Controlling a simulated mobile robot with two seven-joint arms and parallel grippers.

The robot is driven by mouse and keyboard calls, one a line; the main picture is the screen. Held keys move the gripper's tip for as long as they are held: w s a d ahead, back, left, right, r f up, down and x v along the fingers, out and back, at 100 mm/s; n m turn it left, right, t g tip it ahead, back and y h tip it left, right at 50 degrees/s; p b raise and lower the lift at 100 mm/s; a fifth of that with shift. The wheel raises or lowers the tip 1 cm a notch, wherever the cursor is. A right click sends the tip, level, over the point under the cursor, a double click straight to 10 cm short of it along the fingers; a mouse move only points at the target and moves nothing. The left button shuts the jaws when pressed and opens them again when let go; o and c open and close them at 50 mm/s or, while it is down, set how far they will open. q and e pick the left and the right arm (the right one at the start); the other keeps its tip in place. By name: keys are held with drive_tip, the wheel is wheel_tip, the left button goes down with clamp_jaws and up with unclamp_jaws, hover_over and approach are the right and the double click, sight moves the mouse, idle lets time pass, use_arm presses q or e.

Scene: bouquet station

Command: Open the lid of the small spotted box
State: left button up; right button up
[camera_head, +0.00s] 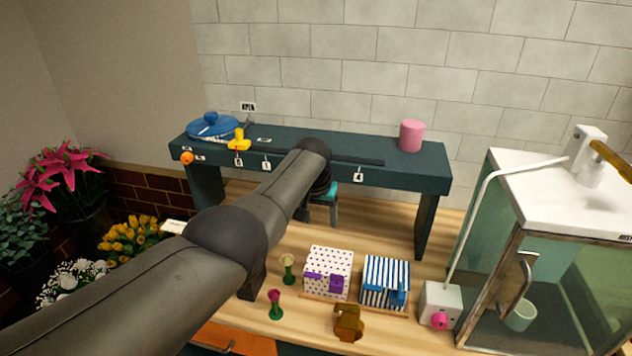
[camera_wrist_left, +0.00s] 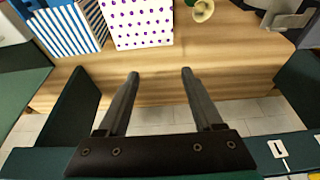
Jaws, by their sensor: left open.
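The small spotted box (camera_head: 318,262), white with purple dots and a purple latch (camera_head: 338,283) on its front, stands on the wooden worktop with its lid down. It also shows at the top of the left wrist view (camera_wrist_left: 140,24). My left gripper (camera_head: 321,208) is beyond the box in the head view, near the dark green shelf and apart from the box. Its fingers are spread and empty in the left wrist view (camera_wrist_left: 160,80). My forearm covers part of the worktop. My right gripper is in neither view.
A blue-striped box (camera_head: 384,275) stands right beside the spotted one. A yellowish cup (camera_head: 288,268), a pink-and-green cup (camera_head: 275,305) and a brown object (camera_head: 347,322) are close by. The raised dark green shelf (camera_head: 400,172) spans the back. A glass cabinet (camera_head: 545,290) blocks the right.

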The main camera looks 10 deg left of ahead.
use_arm(q)
drive_tip(key=p+v, duration=0.2)
drive_tip(key=v, duration=1.2)
drive_tip(key=shift+p, duration=0.3)
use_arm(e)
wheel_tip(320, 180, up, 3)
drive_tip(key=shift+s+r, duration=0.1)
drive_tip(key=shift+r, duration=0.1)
